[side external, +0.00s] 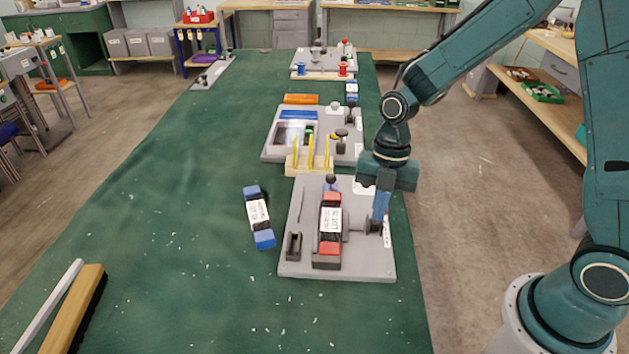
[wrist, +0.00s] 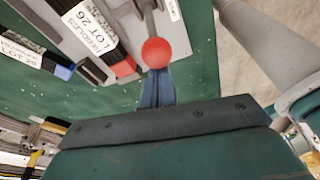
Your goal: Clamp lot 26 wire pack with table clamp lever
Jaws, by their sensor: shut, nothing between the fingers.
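The lot 26 wire pack (side external: 331,218) has red ends and a white label, and lies in a dark holder on the grey board (side external: 300,262). Its "LOT 26" label (wrist: 90,28) is readable in the wrist view. The clamp lever shows there as a grey rod with a red ball knob (wrist: 156,52). My gripper (side external: 379,218) points down over the board's right side, to the right of the pack. In the wrist view its blue fingers (wrist: 157,90) are shut and empty, right by the knob. I cannot tell whether they touch it. In the side view the fingers partly hide the lever's end.
A blue-ended pack (side external: 259,217) lies on the green cloth left of the board. A wooden block with yellow pegs (side external: 310,160) and a second grey board (side external: 268,150) stand behind. A wooden brush (side external: 75,312) lies front left. The left cloth is mostly clear.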

